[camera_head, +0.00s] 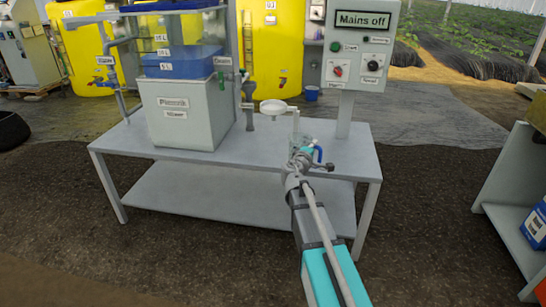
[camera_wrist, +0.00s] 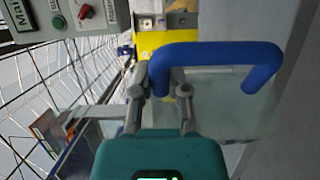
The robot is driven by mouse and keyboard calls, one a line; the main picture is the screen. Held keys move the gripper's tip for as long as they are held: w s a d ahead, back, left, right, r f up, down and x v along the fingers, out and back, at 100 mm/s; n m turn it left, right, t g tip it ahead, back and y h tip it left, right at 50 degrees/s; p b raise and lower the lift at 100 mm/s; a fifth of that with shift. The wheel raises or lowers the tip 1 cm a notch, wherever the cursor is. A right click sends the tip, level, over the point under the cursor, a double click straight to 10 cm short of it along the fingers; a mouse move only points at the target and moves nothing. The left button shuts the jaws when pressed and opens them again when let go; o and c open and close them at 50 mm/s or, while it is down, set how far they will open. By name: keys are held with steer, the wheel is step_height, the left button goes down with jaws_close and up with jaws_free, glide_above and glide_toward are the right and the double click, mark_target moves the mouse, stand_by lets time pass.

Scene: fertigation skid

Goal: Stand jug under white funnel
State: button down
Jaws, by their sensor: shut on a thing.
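The jug is clear with a blue handle (camera_head: 319,153), and my gripper (camera_head: 308,163) hides much of it near the right front part of the bench. In the wrist view the blue handle (camera_wrist: 220,54) crosses the middle, with the see-through jug body (camera_wrist: 225,105) behind it. My gripper (camera_wrist: 172,92) is shut on the handle. The white funnel (camera_head: 272,106) is a round dish on a stand, left of and behind the jug; the jug is apart from it. I cannot tell whether the jug touches the bench.
The grey bench (camera_head: 240,160) carries a cabinet with blue tanks (camera_head: 185,110) at left. The "Mains off" panel (camera_head: 360,45) rises behind the jug. A shelf unit (camera_head: 515,190) is at right. Bare bench lies before the funnel.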

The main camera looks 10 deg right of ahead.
steer(key=w+a+f+n+t+y+b, duration=0.3)
steer(key=w+a+f+n+y, duration=0.1)
steer(key=w+a+y, duration=0.3)
steer(key=shift+a+n+y, duration=0.4)
steer(key=shift+a+n, duration=0.3)
steer(key=shift+a, duration=0.5)
steer(key=shift+f, duration=0.1)
